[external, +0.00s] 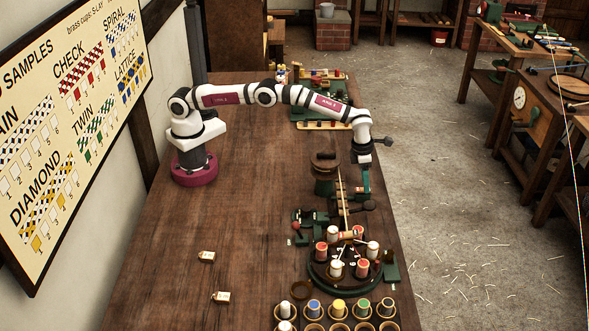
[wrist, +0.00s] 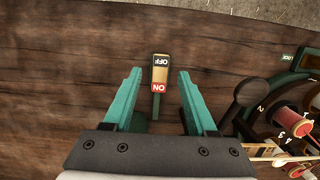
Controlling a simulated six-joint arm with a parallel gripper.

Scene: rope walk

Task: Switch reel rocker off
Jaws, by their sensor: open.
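The reel rocker (wrist: 160,73) shows in the wrist view as a small brass-coloured switch on the wooden bench. Its far end has a dark OFF label and its near end a red ON label, both upside down. I cannot tell which end is pressed down. My gripper (wrist: 160,80) is open and empty, with one green finger on each side of the rocker and a clear gap on both sides. In the external view my gripper (external: 366,182) points down at the right side of the bench. I cannot make out the rocker there.
A dark round knob (wrist: 252,92) and a red spool (wrist: 288,121) stand right of my gripper in the wrist view. The round spool carrier (external: 318,279) and rows of cups stand at the bench's near end. The bench's left half (external: 240,190) is mostly clear.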

